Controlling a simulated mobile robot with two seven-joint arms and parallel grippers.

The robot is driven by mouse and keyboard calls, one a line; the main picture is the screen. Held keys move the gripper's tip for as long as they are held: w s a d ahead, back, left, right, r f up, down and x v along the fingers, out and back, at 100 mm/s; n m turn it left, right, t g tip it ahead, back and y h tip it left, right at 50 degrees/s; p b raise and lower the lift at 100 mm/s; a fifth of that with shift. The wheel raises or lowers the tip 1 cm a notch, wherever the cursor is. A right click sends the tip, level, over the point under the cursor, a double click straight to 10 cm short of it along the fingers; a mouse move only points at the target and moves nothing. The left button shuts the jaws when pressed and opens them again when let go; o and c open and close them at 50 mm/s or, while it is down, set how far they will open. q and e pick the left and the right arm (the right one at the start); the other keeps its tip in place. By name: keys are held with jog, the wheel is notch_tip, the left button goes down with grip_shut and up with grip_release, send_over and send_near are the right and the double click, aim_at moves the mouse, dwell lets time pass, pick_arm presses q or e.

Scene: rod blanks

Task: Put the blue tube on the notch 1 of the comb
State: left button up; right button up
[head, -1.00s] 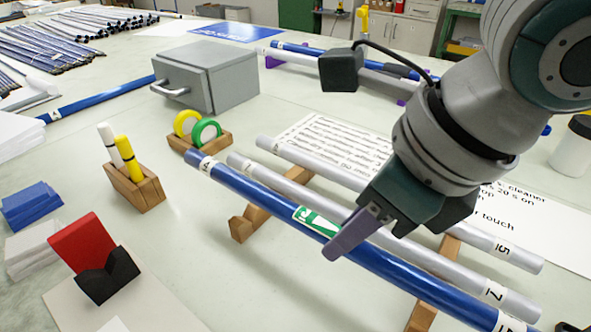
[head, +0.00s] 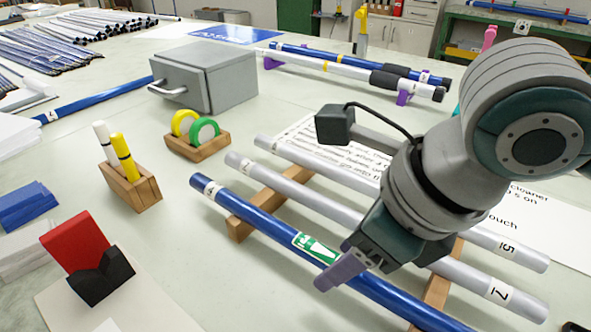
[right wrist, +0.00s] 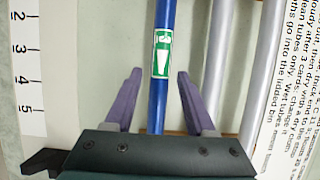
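The blue tube (head: 272,228), with a green and white label, lies across the wooden comb (head: 264,200) near its front end, seemingly down in the frontmost notch. No notch number is readable. It also shows in the right wrist view (right wrist: 158,105). Two grey tubes (head: 285,180) lie behind it across the comb. My right gripper (head: 340,270) is low over the blue tube, right of its label. In the right wrist view its purple fingers (right wrist: 158,95) stand apart on either side of the tube, with gaps. My left gripper is out of view.
A red card in a black stand (head: 100,275), a wooden pen holder (head: 135,190), a tape holder (head: 198,145) and a grey box (head: 205,75) stand to the left. A printed sheet (head: 545,225) lies behind the tubes. The table left of the blue tube's front is clear.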

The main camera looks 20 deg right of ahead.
jog(key=shift+r, duration=0.3)
jog(key=p+v, duration=0.3)
jog(key=v, duration=0.8)
jog(key=s+a+m+t+y, duration=0.15)
jog(key=a+m, duration=0.35)
jog(key=m, duration=0.5)
jog(key=s+d+f+m+g+h, duration=0.1)
jog(key=s+d+f+m+h, duration=0.25)
jog(key=m, duration=1.25)
jog(key=s+d+f+m+h, duration=0.1)
jog(key=s+d+f+m, duration=0.35)
jog(key=m, duration=1.15)
notch_tip(320, 180, up, 53)
jog(key=s+p, duration=0.1)
jog(key=p, duration=5.1)
jog(key=shift+s+d, duration=0.3)
jog(key=shift+d, duration=0.15)
jog(key=shift+f, duration=0.1)
